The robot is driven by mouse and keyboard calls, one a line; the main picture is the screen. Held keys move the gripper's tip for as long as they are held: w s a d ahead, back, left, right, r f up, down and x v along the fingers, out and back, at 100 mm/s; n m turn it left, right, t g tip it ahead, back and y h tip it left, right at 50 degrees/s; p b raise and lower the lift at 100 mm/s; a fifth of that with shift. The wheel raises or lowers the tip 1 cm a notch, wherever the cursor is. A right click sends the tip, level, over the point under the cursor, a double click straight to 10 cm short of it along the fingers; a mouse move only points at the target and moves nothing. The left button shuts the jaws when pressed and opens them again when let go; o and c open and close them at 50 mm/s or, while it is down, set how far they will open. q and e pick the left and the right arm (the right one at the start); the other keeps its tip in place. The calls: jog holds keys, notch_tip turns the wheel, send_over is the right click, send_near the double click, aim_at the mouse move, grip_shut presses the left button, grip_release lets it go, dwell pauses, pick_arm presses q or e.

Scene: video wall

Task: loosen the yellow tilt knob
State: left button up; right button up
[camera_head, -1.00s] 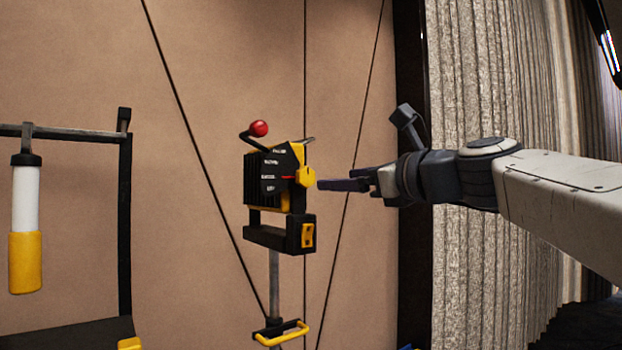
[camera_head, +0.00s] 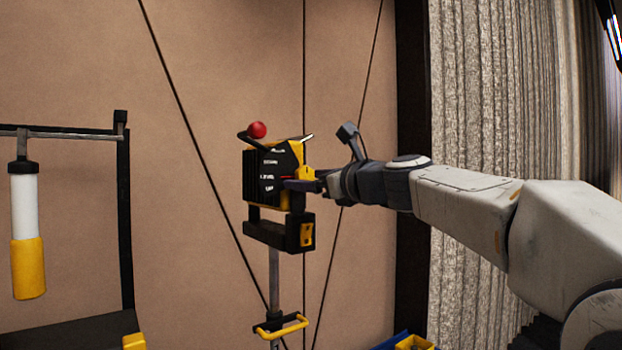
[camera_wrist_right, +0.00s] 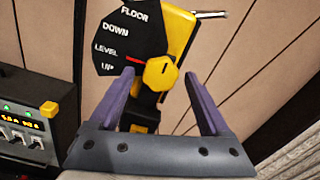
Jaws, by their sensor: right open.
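The yellow tilt knob (camera_wrist_right: 160,73) sits on the side of a black and yellow device head (camera_head: 262,175). In the right wrist view it lies between the two purple fingers of my right gripper (camera_wrist_right: 163,88), which are open with a gap on each side of it. Beside the knob is a black dial plate (camera_wrist_right: 120,40) marked FLOOR, DOWN, LEVEL and UP, with a red pointer (camera_wrist_right: 137,60) near LEVEL. In the head view my right gripper (camera_head: 303,184) overlaps the knob and mostly hides it. My left gripper is not in view.
A red ball handle (camera_head: 257,130) tops the device, which stands on a thin pole (camera_head: 274,280) with a yellow handle below. Thin dark cables cross the wall behind. A rack with a white and yellow cylinder (camera_head: 26,235) is at left. A curtain (camera_head: 480,110) hangs at right.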

grip_shut()
jog(key=shift+n, duration=0.3)
jog(key=n+b, duration=0.2)
jog(key=n, duration=0.3)
jog(key=n+b, duration=0.3)
jog(key=n, duration=0.2)
jog(key=shift+w+d+n, duration=0.15)
jog(key=shift+d+n, duration=0.05)
jog(key=shift+n, duration=0.2)
jog(key=n+b, duration=0.2)
jog(key=n, duration=0.4)
jog(key=shift+r+b, duration=0.2)
jog(key=shift+b, duration=0.1)
jog(key=n+b, duration=0.1)
jog(key=n, duration=0.5)
jog(key=shift+r, duration=0.15)
jog(key=shift+n, duration=0.4)
